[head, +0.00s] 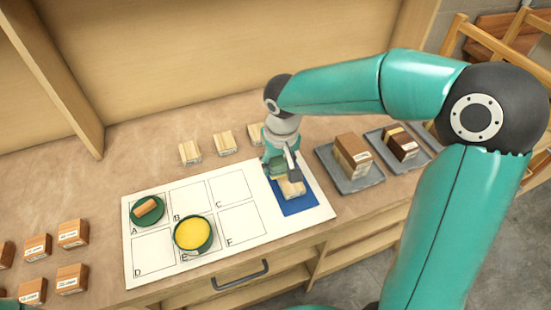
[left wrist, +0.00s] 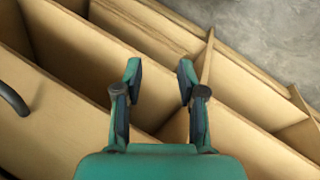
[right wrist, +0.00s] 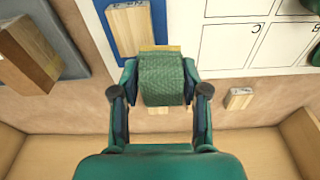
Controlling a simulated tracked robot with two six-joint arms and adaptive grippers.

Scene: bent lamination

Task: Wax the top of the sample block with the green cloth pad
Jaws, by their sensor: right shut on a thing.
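My right gripper (head: 284,166) is shut on the green cloth pad, which shows between its fingers in the right wrist view (right wrist: 162,80). A yellowish strip shows along the pad's far edge. The pale wooden sample block (head: 291,188) lies on the blue mat (head: 298,206) at the right end of the white board; it also shows in the right wrist view (right wrist: 130,33). The pad is close over the block's back part; I cannot tell whether they touch. A round tin of yellow wax (head: 193,233) stands open around cell E. My left gripper (left wrist: 159,72) is open and empty over wooden shelving.
The white board (head: 155,262) has cells A to F. A green disc (head: 136,216) with a tan cylinder (head: 146,206) sits on A. Several small blocks stand behind and left of the board. Grey trays (head: 340,180) with darker blocks stand at the right. Cells C, D and F are clear.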

